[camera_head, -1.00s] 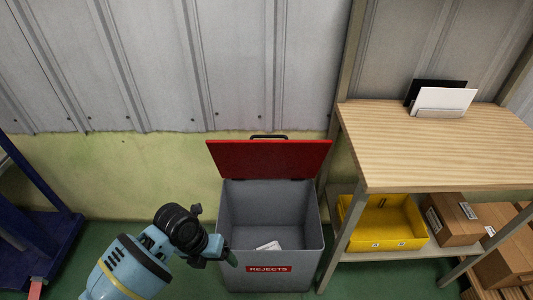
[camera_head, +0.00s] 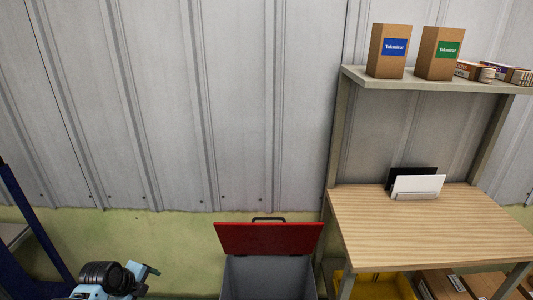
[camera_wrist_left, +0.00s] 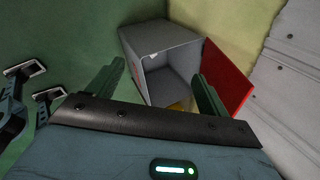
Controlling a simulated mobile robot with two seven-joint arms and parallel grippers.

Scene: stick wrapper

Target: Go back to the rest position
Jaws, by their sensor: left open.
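My left gripper (camera_wrist_left: 157,76) is open in the left wrist view, with its two green fingers apart and nothing between them. In the head view my left arm shows only at the bottom left edge, left of the reject bin. The grey reject bin (camera_head: 268,280) stands against the wall with its red lid (camera_head: 268,238) raised. The wrist view also shows the bin (camera_wrist_left: 165,40) beyond the fingers, with the lid (camera_wrist_left: 228,75) open at the right. The bin's floor is hidden in the head view. My right gripper is not seen in the head view.
A wooden workbench (camera_head: 430,225) stands right of the bin, with a black and white holder (camera_head: 418,186) on it. Its upper shelf (camera_head: 430,85) carries two brown boxes (camera_head: 388,50) and smaller packs. A yellow tray (camera_head: 375,287) sits below. A blue frame (camera_head: 38,228) stands at left.

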